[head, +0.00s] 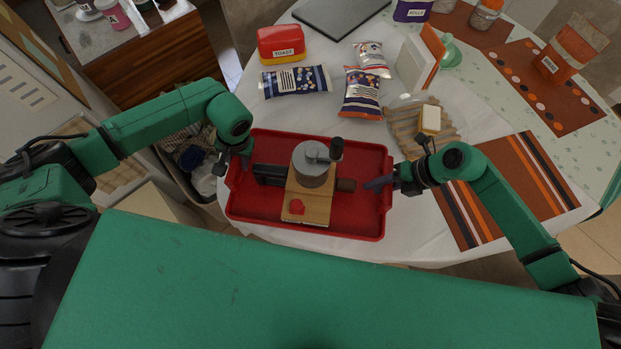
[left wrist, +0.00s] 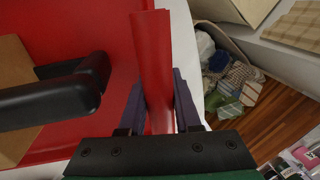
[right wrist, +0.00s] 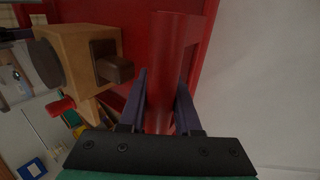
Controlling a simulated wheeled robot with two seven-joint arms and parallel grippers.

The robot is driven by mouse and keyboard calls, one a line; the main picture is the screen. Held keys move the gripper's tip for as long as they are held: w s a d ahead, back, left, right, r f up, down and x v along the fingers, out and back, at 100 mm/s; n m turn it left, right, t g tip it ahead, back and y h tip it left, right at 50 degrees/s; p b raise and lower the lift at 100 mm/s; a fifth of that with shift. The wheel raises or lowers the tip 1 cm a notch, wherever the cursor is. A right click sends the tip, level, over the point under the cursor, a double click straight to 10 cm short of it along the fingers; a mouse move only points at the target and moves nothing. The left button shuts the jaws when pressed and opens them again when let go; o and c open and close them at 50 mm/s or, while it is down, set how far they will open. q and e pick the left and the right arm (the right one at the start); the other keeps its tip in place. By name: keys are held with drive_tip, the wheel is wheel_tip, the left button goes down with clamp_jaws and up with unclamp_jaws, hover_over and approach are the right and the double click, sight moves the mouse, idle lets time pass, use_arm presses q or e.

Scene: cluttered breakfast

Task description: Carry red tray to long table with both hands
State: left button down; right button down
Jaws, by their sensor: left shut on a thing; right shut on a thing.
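The red tray (head: 245,207) is in front of me at the near edge of the round table, partly past its edge. Whether it rests on the cloth or hangs just above is unclear. It carries a wooden grinder (head: 311,178) with a grey metal top, crank and black handle. My left gripper (head: 243,158) is shut on the tray's left rim, seen between the fingers in the left wrist view (left wrist: 153,70). My right gripper (head: 380,183) is shut on the right rim, seen in the right wrist view (right wrist: 171,70). I cannot identify the long table for certain.
A bin (head: 185,165) stands left of the tray. A wooden cabinet (head: 140,62) is at upper left.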

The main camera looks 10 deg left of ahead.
use_arm(q)
drive_tip(key=shift+w+r, duration=0.1)
drive_tip(key=shift+r, duration=0.05)
use_arm(e)
drive_tip(key=shift+w+r, duration=0.15)
idle(0.4)
